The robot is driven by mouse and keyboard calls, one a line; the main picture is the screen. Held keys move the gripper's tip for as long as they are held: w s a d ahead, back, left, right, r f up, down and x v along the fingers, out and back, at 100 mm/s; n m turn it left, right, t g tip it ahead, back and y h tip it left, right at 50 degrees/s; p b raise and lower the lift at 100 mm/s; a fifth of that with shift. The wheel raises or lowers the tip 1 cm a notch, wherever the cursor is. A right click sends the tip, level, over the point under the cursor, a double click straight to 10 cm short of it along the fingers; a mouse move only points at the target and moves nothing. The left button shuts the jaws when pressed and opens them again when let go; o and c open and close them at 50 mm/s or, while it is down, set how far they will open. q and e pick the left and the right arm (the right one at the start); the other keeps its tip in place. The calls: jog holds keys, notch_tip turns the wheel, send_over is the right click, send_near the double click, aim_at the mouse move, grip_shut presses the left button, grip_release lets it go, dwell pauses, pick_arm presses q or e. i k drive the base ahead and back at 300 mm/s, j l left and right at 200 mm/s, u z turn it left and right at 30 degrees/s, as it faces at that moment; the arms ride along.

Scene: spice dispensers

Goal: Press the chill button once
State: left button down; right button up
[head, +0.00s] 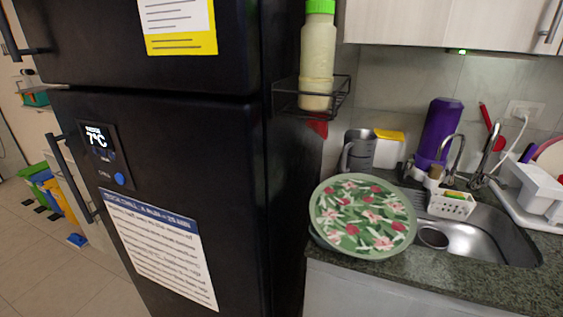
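The chill button is a round blue button (120,179) on the front of a black fridge (185,140). It sits at the lower right of a small dark control panel. A lit display (96,137) above it reads 7°C. A small faint label is left of the button; it looks like "CHILL". Neither of my grippers shows in the head view, so I cannot see their state or their distance from the button.
A fridge handle (75,180) stands out left of the panel, and a printed notice (160,245) is below it. A wire rack (340,98) holds a bottle (318,55) on the fridge's side. A floral tray (325,222) rests on the counter by the sink (475,240).

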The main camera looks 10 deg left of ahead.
aim_at(120, 178)
jog(key=u, duration=1.45)
